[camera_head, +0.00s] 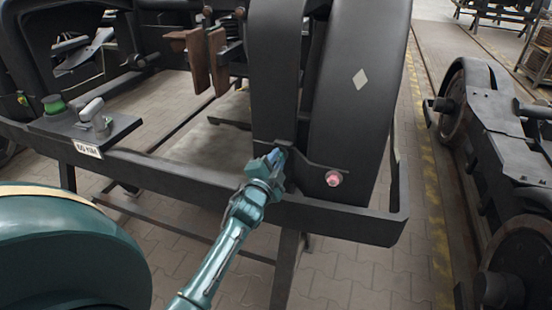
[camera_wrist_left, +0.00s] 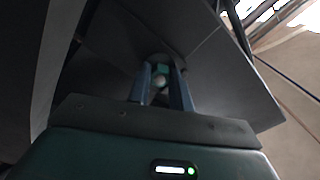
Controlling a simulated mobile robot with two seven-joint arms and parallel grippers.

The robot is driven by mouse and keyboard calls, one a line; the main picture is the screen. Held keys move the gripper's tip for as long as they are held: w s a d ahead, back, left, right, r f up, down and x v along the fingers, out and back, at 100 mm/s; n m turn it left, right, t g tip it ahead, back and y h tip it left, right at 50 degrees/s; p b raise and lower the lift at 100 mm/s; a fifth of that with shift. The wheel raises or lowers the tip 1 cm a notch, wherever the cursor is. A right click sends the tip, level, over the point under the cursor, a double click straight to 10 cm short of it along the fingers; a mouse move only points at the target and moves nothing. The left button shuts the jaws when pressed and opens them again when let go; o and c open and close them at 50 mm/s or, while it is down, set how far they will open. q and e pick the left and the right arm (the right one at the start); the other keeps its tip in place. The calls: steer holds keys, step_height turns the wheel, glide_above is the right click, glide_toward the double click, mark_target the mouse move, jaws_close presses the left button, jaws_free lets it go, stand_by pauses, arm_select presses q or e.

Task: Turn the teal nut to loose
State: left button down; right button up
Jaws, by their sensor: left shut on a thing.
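The teal nut (camera_wrist_left: 160,70) shows in the left wrist view between the two fingers of my left gripper (camera_wrist_left: 160,88). The fingers are closed around it, and a pale rounded end shows just below it. In the head view my left gripper (camera_head: 277,157) reaches up to a dark bracket on the bogie frame (camera_head: 340,222), beside the large dark curved guard. The nut itself is hidden there by the gripper. My right gripper is not in view.
Another bogie (camera_head: 490,130) stands at the right, beyond a paved aisle.

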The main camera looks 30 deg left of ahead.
arm_select(q)
steer(key=n+p, duration=0.2)
steer(key=n, duration=0.4)
steer(key=shift+n+p, duration=0.45)
steer(key=shift+n, duration=1.15)
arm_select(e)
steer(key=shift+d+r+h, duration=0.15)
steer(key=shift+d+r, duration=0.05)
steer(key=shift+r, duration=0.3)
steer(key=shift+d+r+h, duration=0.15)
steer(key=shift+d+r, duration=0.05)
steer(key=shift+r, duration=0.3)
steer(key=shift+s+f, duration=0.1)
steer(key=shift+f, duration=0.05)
arm_select(q)
steer(key=c, duration=1.4)
jaws_free()
steer(key=shift+o, duration=0.7)
steer(key=shift+p, duration=0.3)
steer(key=shift+s, duration=0.1)
